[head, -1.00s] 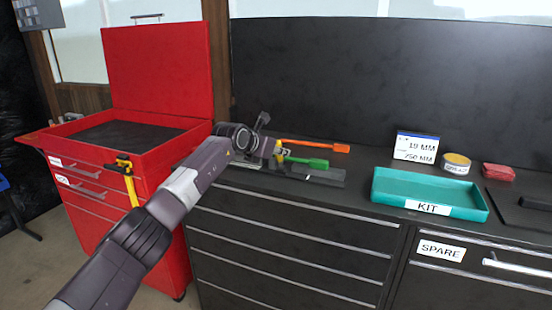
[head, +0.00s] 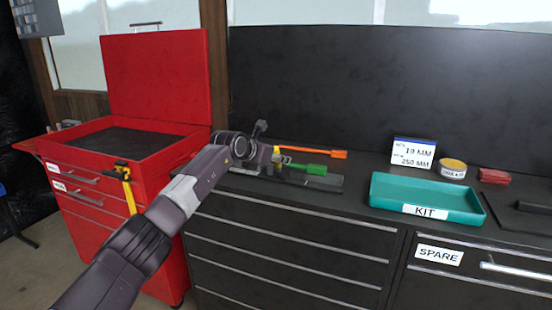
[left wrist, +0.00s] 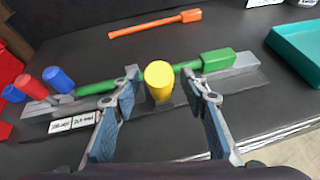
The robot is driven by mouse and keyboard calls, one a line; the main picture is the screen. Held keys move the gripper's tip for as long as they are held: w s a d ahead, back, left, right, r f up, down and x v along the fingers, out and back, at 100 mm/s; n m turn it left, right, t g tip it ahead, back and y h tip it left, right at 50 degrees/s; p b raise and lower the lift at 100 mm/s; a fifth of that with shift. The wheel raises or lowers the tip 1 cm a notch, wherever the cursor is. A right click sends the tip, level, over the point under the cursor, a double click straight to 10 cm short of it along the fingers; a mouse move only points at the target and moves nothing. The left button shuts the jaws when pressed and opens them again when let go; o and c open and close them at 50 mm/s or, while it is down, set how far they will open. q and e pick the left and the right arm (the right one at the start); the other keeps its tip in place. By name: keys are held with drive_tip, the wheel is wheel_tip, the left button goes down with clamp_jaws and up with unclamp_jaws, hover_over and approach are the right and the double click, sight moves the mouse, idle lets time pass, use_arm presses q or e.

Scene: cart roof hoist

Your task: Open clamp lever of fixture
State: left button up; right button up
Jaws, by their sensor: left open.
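The fixture (left wrist: 240,65) is a low grey block on the dark worktop, with a green-handled tool (left wrist: 216,60) lying along it. It also shows in the head view (head: 325,182). A yellow rounded handle (left wrist: 159,80), apparently the clamp lever, stands over the green tool and points toward the wrist camera. My left gripper (left wrist: 162,92) is open, with one finger on each side of the yellow handle. I cannot tell whether either finger touches it. In the head view my left wrist hides the fixture's left part.
An orange-handled tool (head: 312,153) lies behind the fixture. Red (left wrist: 33,87) and blue (left wrist: 58,79) cylinders stand at the fixture's left end. A teal KIT tray (head: 425,196) is to the right. An open red tool cart (head: 150,170) stands left, with a yellow-and-black tool (head: 128,186) on it.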

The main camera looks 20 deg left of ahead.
use_arm(q)
drive_tip(key=v, duration=1.2)
drive_tip(key=shift+d, duration=0.1)
idle(0.4)
